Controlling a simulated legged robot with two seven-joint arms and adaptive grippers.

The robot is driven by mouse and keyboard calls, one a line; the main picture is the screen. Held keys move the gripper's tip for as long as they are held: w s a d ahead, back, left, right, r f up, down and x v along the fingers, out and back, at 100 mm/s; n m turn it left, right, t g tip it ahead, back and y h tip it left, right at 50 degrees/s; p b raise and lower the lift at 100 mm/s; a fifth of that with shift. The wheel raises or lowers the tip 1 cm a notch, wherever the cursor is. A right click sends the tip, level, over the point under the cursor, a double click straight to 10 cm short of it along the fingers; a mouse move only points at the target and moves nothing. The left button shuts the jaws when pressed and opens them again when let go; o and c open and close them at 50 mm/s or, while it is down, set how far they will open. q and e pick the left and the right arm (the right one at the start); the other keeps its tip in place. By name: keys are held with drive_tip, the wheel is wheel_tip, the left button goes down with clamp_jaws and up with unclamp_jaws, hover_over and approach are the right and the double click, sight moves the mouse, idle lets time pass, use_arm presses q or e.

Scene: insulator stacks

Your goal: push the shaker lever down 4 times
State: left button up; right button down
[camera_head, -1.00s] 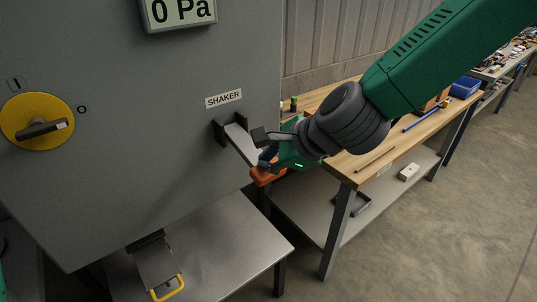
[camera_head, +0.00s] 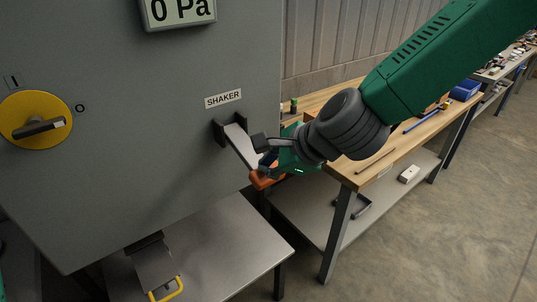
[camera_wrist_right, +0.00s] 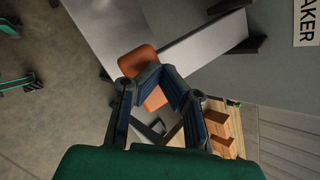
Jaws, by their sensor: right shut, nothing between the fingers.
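The shaker lever (camera_head: 241,146) is a flat grey bar. It comes out of a dark bracket under the SHAKER label and slopes down to an orange handle (camera_head: 262,180). My right gripper (camera_head: 265,151) is at the lever's outer end, just above the handle, shut with nothing between its fingers. In the right wrist view, its blue-grey fingertips (camera_wrist_right: 162,73) overlap the orange handle (camera_wrist_right: 139,59), and the grey lever bar (camera_wrist_right: 200,42) runs up to the right. Whether the fingers touch the handle cannot be told. My left gripper does not show clearly.
The grey cabinet (camera_head: 150,90) carries a yellow rotary switch (camera_head: 20,112) and a pressure display (camera_head: 180,10) reading 0 Pa. Below is a metal table (camera_head: 225,245) with a yellow-handled part (camera_head: 167,290). A wooden workbench (camera_head: 350,165) stands behind my right arm.

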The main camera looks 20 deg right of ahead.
drive_tip(key=shift+s+f, duration=0.1)
drive_tip(key=shift+f, duration=0.15)
idle(0.5)
drive_tip(key=shift+d+r+p, duration=0.15)
drive_tip(key=shift+r+p, duration=1.3)
drive_tip(key=shift+r, duration=0.1)
drive_tip(key=shift+d+r+p, duration=0.15)
drive_tip(key=shift+r+p, duration=1.3)
drive_tip(key=shift+r, duration=0.1)
wheel_tip(320, 180, up, 5)
drive_tip(key=p, duration=0.4)
drive_tip(key=shift+p, duration=0.4)
